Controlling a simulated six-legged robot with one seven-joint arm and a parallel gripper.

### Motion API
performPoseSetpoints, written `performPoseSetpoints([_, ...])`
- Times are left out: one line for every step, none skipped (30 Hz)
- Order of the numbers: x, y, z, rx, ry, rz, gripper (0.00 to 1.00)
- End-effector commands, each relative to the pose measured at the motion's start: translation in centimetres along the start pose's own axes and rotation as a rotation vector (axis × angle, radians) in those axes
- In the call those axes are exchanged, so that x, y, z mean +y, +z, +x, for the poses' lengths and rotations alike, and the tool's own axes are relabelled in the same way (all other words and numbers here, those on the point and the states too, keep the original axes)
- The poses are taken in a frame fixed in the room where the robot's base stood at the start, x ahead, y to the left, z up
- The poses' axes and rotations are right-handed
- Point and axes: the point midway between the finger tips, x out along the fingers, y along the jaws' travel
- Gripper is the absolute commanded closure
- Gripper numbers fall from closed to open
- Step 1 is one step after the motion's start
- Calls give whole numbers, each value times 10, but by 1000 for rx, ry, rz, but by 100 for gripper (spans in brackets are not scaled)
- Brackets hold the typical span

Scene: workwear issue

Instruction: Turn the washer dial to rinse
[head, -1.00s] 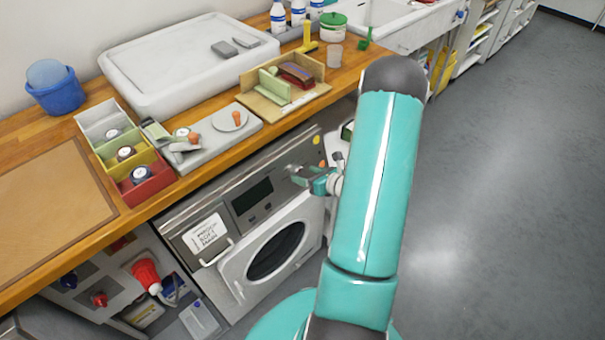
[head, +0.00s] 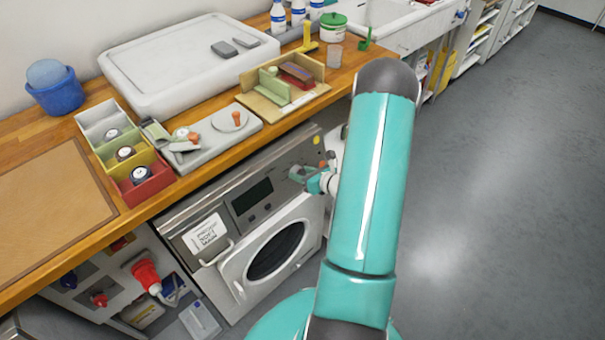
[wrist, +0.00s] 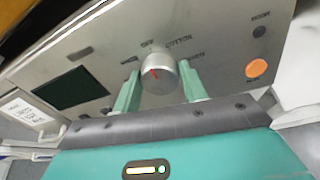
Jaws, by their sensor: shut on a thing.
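The washer (head: 215,270) stands under the wooden counter, with its control panel (head: 270,172) facing out. In the wrist view its round silver dial (wrist: 160,84) sits between the two green fingers of my gripper (wrist: 159,76), which is shut on it. A red mark on the dial points up and slightly left, near the OFF lettering. COTTON is printed up and right of the dial; other labels are blurred or partly hidden by the fingers. In the head view my gripper (head: 304,174) is at the panel's right part and hides the dial.
A dark display (wrist: 72,89) is left of the dial and an orange button (wrist: 256,68) is right. The round door (head: 275,250) is below the panel. The counter edge (head: 215,165) runs just above, with a divided tray (head: 105,150) on it. The floor at right is clear.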

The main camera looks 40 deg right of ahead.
Motion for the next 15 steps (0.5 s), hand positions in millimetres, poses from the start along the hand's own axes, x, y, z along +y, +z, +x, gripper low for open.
performPoseSetpoints([0, 0, 0, 1, -1, -10, 81])
performPoseSetpoints([0, 0, 0, 1, -1, -19, 81])
performPoseSetpoints([0, 0, 0, 2, -3, -33, 81])
performPoseSetpoints([0, 0, 0, 3, -4, -45, 81])
performPoseSetpoints([0, 0, 0, 4, -5, -59, 81])
performPoseSetpoints([0, 0, 0, 5, -8, -79, 81])
performPoseSetpoints([0, 0, 0, 6, -9, -97, 81])
performPoseSetpoints([1, 0, 0, 7, -11, -115, 81])
performPoseSetpoints([1, 0, 0, 9, -13, -143, 81])
performPoseSetpoints([1, 0, 0, 10, -15, -165, 81])
performPoseSetpoints([1, 0, 0, 11, -16, -187, 81])
performPoseSetpoints([2, 0, 0, 13, -19, -219, 81])
performPoseSetpoints([2, 0, 0, 14, -21, -244, 81])
performPoseSetpoints([2, 0, 0, 16, -24, -269, 81])
performPoseSetpoints([2, 0, 0, 18, -27, -304, 81])
